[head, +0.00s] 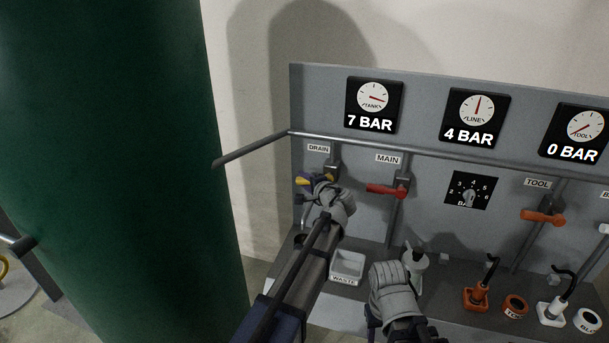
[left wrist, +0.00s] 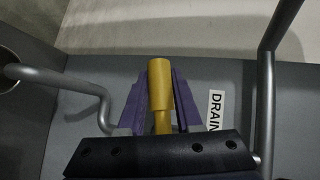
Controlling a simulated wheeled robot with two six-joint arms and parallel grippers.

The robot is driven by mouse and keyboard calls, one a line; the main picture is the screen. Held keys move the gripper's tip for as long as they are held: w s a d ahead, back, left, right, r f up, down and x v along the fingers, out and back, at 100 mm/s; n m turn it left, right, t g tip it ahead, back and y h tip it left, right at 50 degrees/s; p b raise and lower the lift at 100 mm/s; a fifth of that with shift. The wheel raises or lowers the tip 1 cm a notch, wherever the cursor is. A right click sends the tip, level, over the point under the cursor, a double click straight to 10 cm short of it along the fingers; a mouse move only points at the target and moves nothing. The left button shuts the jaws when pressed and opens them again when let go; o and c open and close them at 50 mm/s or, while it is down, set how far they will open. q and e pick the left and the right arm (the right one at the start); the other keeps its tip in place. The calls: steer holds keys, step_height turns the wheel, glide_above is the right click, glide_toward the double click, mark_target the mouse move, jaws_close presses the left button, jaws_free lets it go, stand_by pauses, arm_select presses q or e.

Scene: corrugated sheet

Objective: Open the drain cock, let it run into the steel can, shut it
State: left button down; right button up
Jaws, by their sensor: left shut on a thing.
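The drain cock's yellow lever (left wrist: 159,85) stands between the two purple fingers of my left gripper (left wrist: 160,100) in the left wrist view. The left gripper is shut on it. In the head view the yellow lever (head: 303,181) shows beside my left gripper (head: 316,184), under the DRAIN label (head: 318,148). A bent grey spout (left wrist: 70,82) runs to the left in the wrist view, toward a dark round opening with a grey rim (left wrist: 8,72), likely the steel can. My left arm mostly hides that area in the head view. My right gripper (head: 388,290) is low in front; its fingertips are not clear.
A white WASTE tray (head: 347,266) sits on the shelf right of my left arm. A red MAIN lever (head: 387,190) and an orange TOOL lever (head: 542,217) are on the panel. A green tank (head: 110,170) fills the left side. Hose fittings (head: 476,297) stand at right.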

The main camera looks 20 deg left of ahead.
arm_select(q)
steer(key=shift+d+f+n+g+h+p, duration=0.25)
steer(key=shift+f+n+g+h+p, duration=0.15)
steer(key=shift+f+n+h+p, duration=0.55)
steer(key=h, duration=0.1)
steer(key=d+f+n+h+p, duration=0.1)
steer(key=h, duration=0.1)
steer(key=shift+d+f+g, duration=0.2)
steer(key=shift+f+g, duration=0.1)
steer(key=shift+s+d+f+n+g+h, duration=0.1)
steer(key=shift+d+f+n+h, duration=0.3)
steer(key=shift+d+h, duration=0.3)
steer(key=shift+d+f+n+g+h, duration=0.1)
steer(key=shift+d+f+n+h, duration=0.3)
steer(key=shift+h, duration=0.45)
steer(key=shift+s+d+f+n+g+h, duration=0.1)
steer(key=shift+d+f+n+h, duration=0.15)
steer(key=shift+d+n+h, duration=0.45)
steer(key=c, duration=0.6)
jaws_free()
steer(key=shift+w+p, duration=0.1)
steer(key=shift+p, duration=0.2)
steer(key=shift+r, duration=0.15)
